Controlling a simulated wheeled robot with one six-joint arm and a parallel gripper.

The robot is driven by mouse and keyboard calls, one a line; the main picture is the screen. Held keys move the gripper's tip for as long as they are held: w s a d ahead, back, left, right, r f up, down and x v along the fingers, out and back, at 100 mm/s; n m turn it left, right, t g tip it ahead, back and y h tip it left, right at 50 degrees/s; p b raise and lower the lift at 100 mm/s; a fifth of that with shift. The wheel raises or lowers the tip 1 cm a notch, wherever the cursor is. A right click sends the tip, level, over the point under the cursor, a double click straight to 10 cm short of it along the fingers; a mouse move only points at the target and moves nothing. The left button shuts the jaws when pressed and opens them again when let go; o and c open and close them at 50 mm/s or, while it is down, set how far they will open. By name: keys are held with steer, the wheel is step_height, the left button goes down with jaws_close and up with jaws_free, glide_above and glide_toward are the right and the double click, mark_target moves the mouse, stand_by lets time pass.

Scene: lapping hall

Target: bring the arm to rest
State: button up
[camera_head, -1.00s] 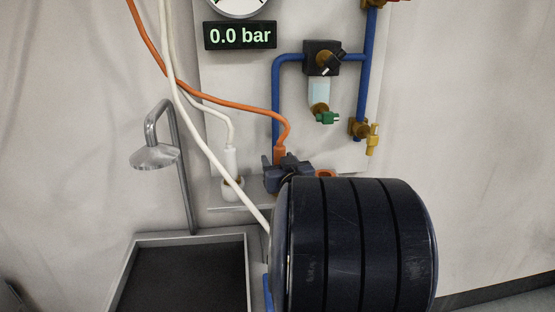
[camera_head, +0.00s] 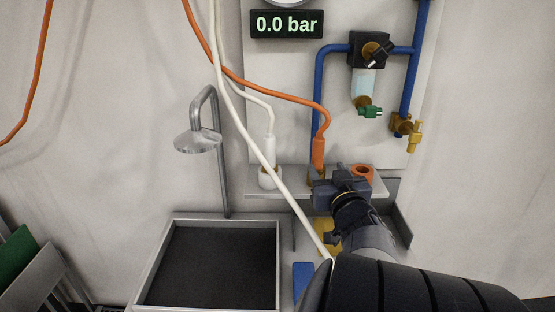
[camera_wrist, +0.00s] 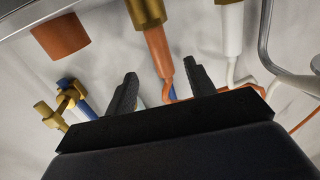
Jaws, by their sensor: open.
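My gripper (camera_head: 332,181) is at the wall shelf, just right of and close to the lower end of the orange hose's plug (camera_head: 318,152). In the wrist view my gripper (camera_wrist: 160,80) has its two dark fingers spread apart. The orange plug (camera_wrist: 158,50) shows in line with the gap between them, seated in a brass fitting (camera_wrist: 146,12). No held object shows between the fingers. Whether a finger touches the plug, I cannot tell. My dark arm covers the lower right of the head view.
A shelf (camera_head: 290,190) carries a white hose's plug (camera_head: 268,148) and an orange ring socket (camera_head: 362,172). Blue pipes with a yellow valve (camera_head: 414,135) are at right. A shower-like spout (camera_head: 197,141) stands over a dark tray (camera_head: 273,300). A white hose (camera_head: 255,150) crosses near my arm. The display (camera_head: 286,24) reads 0.0 bar.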

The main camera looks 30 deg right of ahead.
mark_target(316, 148)
steer(key=shift+w, duration=0.1)
steer(key=x, duration=1)
steer(key=shift+w+d+b, duration=0.15)
steer(key=shift+w+b, duration=0.1)
steer(key=shift+b, duration=0.1)
steer(key=shift+w+r+p, duration=0.1)
steer(key=shift+r+p, duration=0.2)
steer(key=shift+r, duration=0.2)
steer(key=shift+f, duration=0.15)
